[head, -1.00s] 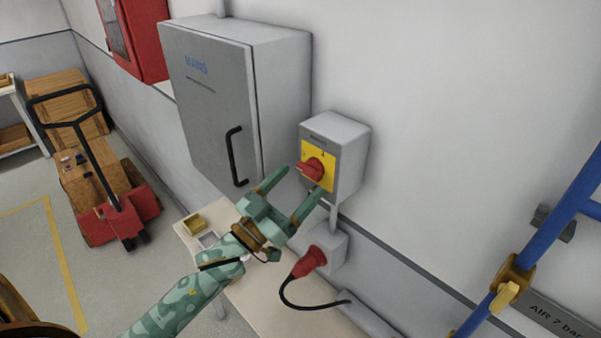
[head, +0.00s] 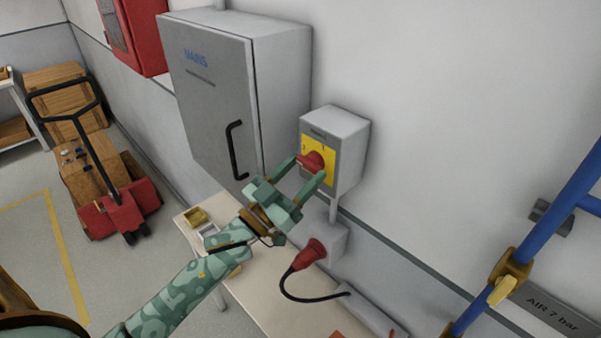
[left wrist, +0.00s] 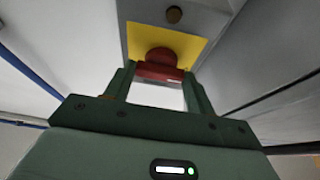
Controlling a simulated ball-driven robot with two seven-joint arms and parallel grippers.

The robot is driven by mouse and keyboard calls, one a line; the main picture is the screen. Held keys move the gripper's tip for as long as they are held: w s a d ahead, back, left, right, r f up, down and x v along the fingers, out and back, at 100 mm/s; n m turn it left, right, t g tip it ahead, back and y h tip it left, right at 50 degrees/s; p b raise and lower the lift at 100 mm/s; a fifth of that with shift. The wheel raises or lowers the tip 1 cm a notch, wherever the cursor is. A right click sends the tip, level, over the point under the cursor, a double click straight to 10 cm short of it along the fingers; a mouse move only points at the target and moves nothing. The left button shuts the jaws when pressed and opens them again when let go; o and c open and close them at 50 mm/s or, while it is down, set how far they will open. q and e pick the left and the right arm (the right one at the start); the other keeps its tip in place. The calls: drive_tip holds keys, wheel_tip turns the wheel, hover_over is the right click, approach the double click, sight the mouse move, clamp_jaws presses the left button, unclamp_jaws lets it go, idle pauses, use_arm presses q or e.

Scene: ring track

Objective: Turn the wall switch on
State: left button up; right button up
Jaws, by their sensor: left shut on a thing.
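The wall switch is a grey box (head: 347,145) on the wall with a yellow plate (head: 325,176) and a red rotary knob (head: 313,161). My left gripper (head: 309,171) is at the front of the switch, its two fingers on either side of the knob and shut on it. In the left wrist view the red knob (left wrist: 160,67) sits between the fingertips (left wrist: 160,78), in front of the yellow plate (left wrist: 187,47). The fingers partly cover the knob and plate in the head view. My right gripper is not in view.
A grey MAINS cabinet (head: 209,95) with a black handle is left of the switch. Below are a red plug (head: 309,254) with a black cable and a table (head: 262,298) with small trays. Blue pipes (head: 550,220) stand at right.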

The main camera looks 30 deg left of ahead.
use_arm(q)
drive_tip(key=m+g+h, duration=0.1)
drive_tip(key=m, duration=0.2)
drive_tip(key=m+h, duration=0.2)
drive_tip(key=m, duration=0.1)
drive_tip(key=shift+a+r+g+p, duration=0.1)
drive_tip(key=shift+a+g+p, duration=0.1)
drive_tip(key=shift+g+p, duration=0.2)
drive_tip(key=m+g+h, duration=0.1)
drive_tip(key=m, duration=0.2)
drive_tip(key=m+g+p, duration=0.1)
drive_tip(key=m, duration=0.2)
drive_tip(key=shift+w+a+r+h, duration=0.1)
drive_tip(key=shift+a+r+h, duration=0.05)
drive_tip(key=shift+h, duration=0.25)
drive_tip(key=m+g+p, duration=0.1)
drive_tip(key=m, duration=0.2)
drive_tip(key=m+g+p, duration=0.1)
drive_tip(key=m, duration=0.1)
drive_tip(key=shift+a+r+m, duration=0.1)
drive_tip(key=shift+r+m, duration=0.1)
drive_tip(key=shift+m, duration=0.2)
drive_tip(key=shift+m+g+p, duration=0.9)
drive_tip(key=shift+m+p, duration=0.4)
drive_tip(key=shift+m, duration=0.7)
drive_tip(key=o, duration=1)
